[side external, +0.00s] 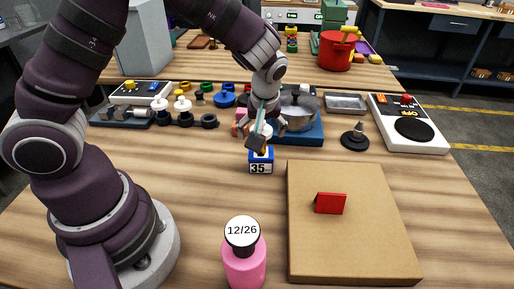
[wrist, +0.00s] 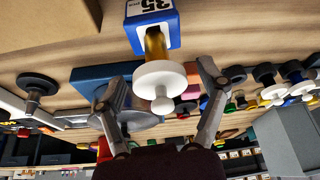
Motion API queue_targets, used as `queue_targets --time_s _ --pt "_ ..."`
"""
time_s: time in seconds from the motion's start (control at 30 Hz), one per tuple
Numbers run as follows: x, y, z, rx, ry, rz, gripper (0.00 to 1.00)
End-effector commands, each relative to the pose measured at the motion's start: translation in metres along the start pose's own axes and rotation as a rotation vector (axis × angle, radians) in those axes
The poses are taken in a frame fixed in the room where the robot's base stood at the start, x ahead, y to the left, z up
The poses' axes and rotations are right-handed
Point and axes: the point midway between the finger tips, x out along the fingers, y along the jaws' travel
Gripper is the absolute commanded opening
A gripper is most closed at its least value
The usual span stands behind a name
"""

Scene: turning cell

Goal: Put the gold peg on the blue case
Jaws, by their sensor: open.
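The blue case (side external: 261,166), with a white "35" label, stands on the table just below my gripper (side external: 262,135). It also shows at the top of the wrist view (wrist: 152,28). The gold peg (wrist: 155,44) has a white disc and knob. Its gold end meets the blue case, and it appears to stand on it. In the side view the peg is mostly hidden by a finger. My gripper is open in the wrist view (wrist: 160,76), with its fingers apart on either side of the white disc, and I see no grip on the peg.
A brown board (side external: 345,245) with a red block (side external: 330,204) lies to the right. A pink bottle (side external: 244,262) stands in front. Behind are a blue tray with a pot (side external: 299,108), a dark peg stand (side external: 355,139) and a row of pegs (side external: 180,115). Table left of the case is clear.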

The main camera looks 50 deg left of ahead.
Motion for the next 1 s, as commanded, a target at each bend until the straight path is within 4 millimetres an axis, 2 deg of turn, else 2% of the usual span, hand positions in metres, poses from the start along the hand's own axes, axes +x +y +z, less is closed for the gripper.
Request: queue_targets --time_s 0.17,0.5,0.6,0.73,0.87,1.0 --pt "-0.01 0.001 -0.002 0.0 0.002 0.003 0.73" --pt "-0.095 0.001 -0.001 0.0 0.001 0.008 0.73" --pt "-0.112 0.001 -0.001 0.002 0.004 0.005 0.73" --pt "-0.123 -0.002 -0.002 0.01 -0.003 0.008 0.73" --pt "-0.136 -0.023 -0.01 0.15 -0.033 0.08 0.73" --pt "-0.152 -0.063 -0.007 0.444 -0.032 0.23 0.73"
